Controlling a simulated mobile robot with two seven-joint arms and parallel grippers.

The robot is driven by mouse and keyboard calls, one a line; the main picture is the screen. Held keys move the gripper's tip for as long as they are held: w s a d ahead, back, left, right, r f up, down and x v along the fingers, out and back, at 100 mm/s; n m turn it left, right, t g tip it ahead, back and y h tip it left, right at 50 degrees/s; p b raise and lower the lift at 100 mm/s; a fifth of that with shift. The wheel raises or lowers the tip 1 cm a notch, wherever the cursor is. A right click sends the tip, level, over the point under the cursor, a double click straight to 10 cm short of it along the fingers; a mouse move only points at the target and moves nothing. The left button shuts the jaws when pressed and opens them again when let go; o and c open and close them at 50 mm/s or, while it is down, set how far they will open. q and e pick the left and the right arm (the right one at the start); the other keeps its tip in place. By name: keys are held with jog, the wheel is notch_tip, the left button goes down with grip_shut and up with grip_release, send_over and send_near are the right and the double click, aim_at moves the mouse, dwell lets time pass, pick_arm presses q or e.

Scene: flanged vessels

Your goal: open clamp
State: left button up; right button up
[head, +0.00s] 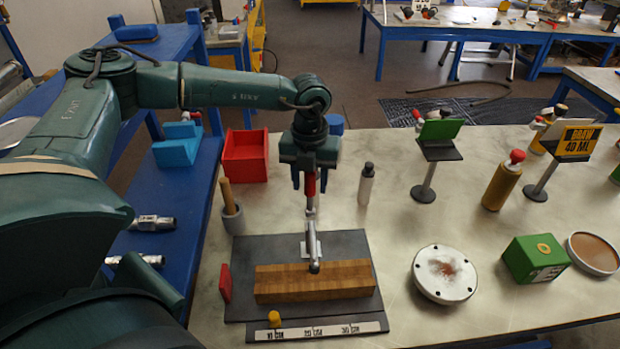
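A toggle clamp (311,243) with a red handle (310,186) stands on a dark base plate (352,243). Its handle points upright and its tip rests on top of a wooden block (285,284). My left gripper (309,184) points down over the clamp. Its two fingers stand apart on either side of the red handle, with what looks like a gap at each side. The handle's top is hidden by the gripper. My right gripper is not in view.
A grey pot with a wooden handle (232,218) and a red bin (245,157) stand left of the clamp. A small bottle (366,185) stands to its right. A white flanged disc (444,274) and a green box (536,258) lie further right. A yellow knob (274,319) sits at the plate's front.

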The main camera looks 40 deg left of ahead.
pick_arm(q)
grip_shut()
